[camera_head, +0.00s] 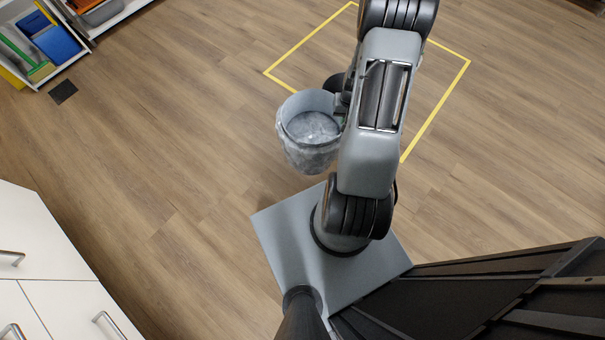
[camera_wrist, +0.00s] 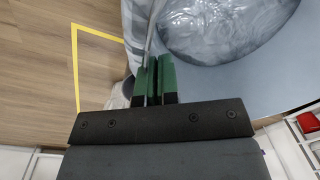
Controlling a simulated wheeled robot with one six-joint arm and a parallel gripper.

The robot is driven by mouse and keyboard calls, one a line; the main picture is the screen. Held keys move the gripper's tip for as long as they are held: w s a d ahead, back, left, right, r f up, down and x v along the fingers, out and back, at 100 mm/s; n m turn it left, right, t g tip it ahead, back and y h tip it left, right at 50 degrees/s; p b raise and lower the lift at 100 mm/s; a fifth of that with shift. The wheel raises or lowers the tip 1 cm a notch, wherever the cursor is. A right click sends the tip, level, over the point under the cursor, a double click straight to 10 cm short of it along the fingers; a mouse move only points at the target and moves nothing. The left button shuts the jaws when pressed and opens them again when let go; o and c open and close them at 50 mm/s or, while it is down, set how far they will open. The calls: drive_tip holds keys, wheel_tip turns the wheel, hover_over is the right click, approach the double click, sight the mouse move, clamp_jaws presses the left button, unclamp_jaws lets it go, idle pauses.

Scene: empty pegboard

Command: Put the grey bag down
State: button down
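The grey bag (camera_head: 308,152) is a round, open-topped, bucket-like bag with a crumpled clear lining inside. In the head view it hangs left of my arm, seemingly above the wood floor, with its opening facing up. My gripper (camera_head: 341,112) is at the bag's right rim, partly hidden by my arm. In the wrist view the green-padded fingers (camera_wrist: 153,68) are close together on the rim of the bag (camera_wrist: 262,88). The bag's underside is hidden.
A yellow tape square (camera_head: 436,118) marks the floor behind and right of the bag. White drawers (camera_head: 50,245) stand at lower left, and shelves with coloured items (camera_head: 40,45) at upper left. A small dark square (camera_head: 63,92) lies on the floor. Open floor (camera_head: 170,140) lies left.

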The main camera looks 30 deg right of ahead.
drive_tip(key=s+d+f+m+b, duration=0.35)
drive_tip(key=s+d+f, duration=0.25)
drive_tip(key=s+f, duration=0.25)
drive_tip(key=shift+n, duration=0.35)
drive_tip(key=shift+w+a+f+b, duration=1.05)
drive_tip(key=shift+w+a+f, duration=0.65)
drive_tip(key=shift+f, duration=0.5)
drive_tip(key=shift+w+a+f+b, duration=1.1)
drive_tip(key=shift+w+a+f, duration=0.4)
drive_tip(key=shift+w+f, duration=0.55)
drive_tip(key=shift+w+a+f+b, duration=1.05)
drive_tip(key=shift+w+a+f, duration=0.6)
drive_tip(key=shift+f, duration=0.65)
drive_tip(key=shift+f, duration=0.2)
drive_tip(key=c, duration=1.4)
unclamp_jaws()
drive_tip(key=shift+o, duration=0.2)
drive_tip(key=shift+r, duration=0.1)
